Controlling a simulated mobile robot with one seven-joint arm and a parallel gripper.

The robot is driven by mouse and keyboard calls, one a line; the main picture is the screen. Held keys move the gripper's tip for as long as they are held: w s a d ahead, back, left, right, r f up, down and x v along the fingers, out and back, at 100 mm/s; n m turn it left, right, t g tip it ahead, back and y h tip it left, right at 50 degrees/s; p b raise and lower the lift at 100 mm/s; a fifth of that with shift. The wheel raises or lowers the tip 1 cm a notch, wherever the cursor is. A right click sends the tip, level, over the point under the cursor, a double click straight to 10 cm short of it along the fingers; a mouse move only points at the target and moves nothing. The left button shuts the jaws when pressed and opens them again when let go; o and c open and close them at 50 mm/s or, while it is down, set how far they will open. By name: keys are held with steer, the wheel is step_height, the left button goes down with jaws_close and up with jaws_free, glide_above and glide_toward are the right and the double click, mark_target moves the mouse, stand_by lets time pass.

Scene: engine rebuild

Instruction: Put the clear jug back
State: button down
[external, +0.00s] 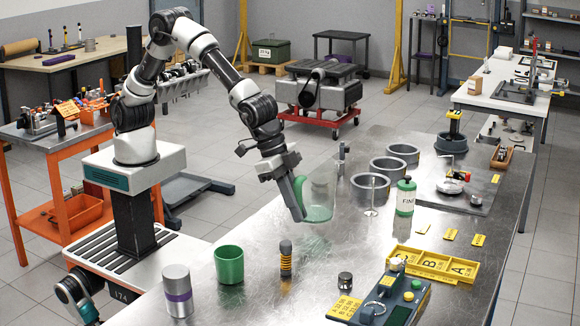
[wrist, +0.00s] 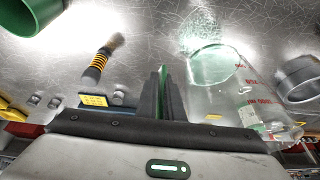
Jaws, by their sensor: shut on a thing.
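The clear jug (external: 321,195) has see-through walls, a green tint at the bottom and a green handle. It is over the metal bench, at the gripper's right side in the external view. In the wrist view the jug (wrist: 228,92) shows red markings and a small label, right of the fingers. My gripper (external: 299,200) points down and is shut on the jug's green handle, which shows as a thin green strip between the fingers (wrist: 163,88) in the wrist view. The handle is mostly hidden by the fingers. I cannot tell whether the jug's base touches the bench.
The bench (external: 250,222) holds a green cup (external: 229,265), a purple-banded can (external: 178,291) and a black-and-orange handled tool (external: 286,260) in front. Three grey rings (external: 371,188) and a FINE bottle (external: 405,197) stand to the right. A yellow lettered tray (external: 432,265) lies front right.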

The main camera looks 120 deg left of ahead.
steer(key=shift+f, duration=2)
steer(key=shift+f, duration=0.1)
steer(key=shift+f+b, duration=0.15)
steer(key=shift+b, duration=0.15)
steer(key=c, duration=1.9)
jaws_free()
